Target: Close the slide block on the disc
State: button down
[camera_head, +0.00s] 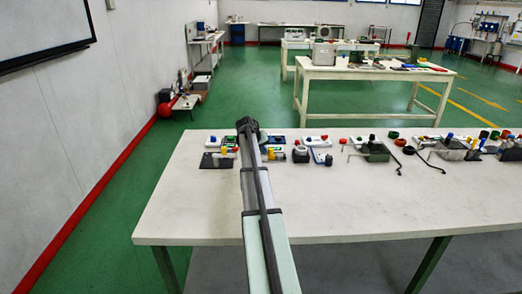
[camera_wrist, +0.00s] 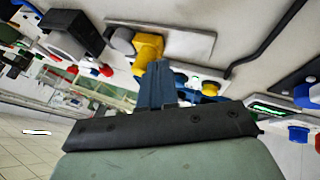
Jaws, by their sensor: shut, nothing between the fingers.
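My gripper (camera_wrist: 160,72) is shut and empty, its blue fingers standing in the middle of the wrist view. Their tips are close to a yellow block (camera_wrist: 147,48); I cannot tell whether they touch it. A grey round piece (camera_wrist: 122,40) sits beside the yellow block, by a pale grey plate (camera_wrist: 190,42). I cannot tell which parts are the slide block and the disc, or whether the slide is open. In the head view my arm crosses the table and hides the fingers.
The white table (camera_head: 340,205) carries a row of small fixtures along its far side. A green tray (camera_head: 376,150) with a dark bent rod stands right of my arm. A dark block (camera_wrist: 70,35) lies left of the yellow block in the wrist view. The table's near part is clear.

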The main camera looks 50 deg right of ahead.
jog(key=shift+s+d, duration=0.3)
jog(key=shift+d, duration=0.15)
